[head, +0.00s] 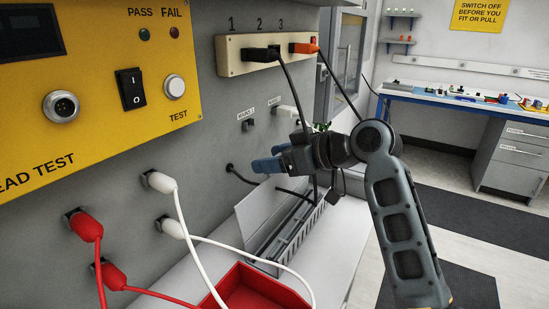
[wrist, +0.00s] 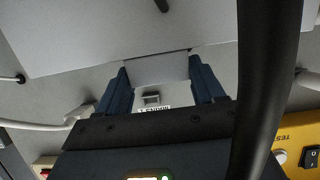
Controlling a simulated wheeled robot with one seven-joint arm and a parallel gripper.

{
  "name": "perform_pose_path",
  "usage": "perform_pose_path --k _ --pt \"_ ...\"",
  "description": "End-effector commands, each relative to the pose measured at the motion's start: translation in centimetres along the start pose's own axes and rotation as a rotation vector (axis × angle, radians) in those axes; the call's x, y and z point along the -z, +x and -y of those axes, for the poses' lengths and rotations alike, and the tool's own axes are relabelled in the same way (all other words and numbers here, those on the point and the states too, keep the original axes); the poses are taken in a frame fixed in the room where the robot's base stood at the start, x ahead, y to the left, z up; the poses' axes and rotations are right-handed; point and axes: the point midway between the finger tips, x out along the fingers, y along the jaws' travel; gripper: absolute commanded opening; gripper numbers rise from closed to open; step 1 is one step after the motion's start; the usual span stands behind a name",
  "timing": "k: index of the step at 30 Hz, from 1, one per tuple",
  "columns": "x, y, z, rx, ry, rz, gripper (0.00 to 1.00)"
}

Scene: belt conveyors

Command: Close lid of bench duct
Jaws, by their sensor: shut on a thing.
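The bench duct (head: 303,232) is a grey slotted trough on the bench below the wall panel. Its pale lid (head: 262,215) stands tilted open along the wall side. In the wrist view the lid (wrist: 95,38) spans the top as a broad pale sheet. My gripper (head: 262,163) is at the lid's upper edge, its blue fingers pointing left. In the wrist view my gripper (wrist: 160,68) has its fingers on either side of a pale tab at the lid's edge and is shut on it.
A black cable (head: 298,95) hangs from the socket strip (head: 240,55) past my gripper; a dark cable (wrist: 262,90) crosses close to the wrist camera. White leads (head: 185,225) and a red tray (head: 250,290) are in front. Floor at right is open.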

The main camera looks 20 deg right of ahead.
Motion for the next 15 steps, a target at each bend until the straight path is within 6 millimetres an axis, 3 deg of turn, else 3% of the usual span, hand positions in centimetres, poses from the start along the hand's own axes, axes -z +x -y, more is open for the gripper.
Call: perform_pose_path --k 15 --pt "-1.3 -1.1 0.0 0.000 0.000 -0.187 0.13"
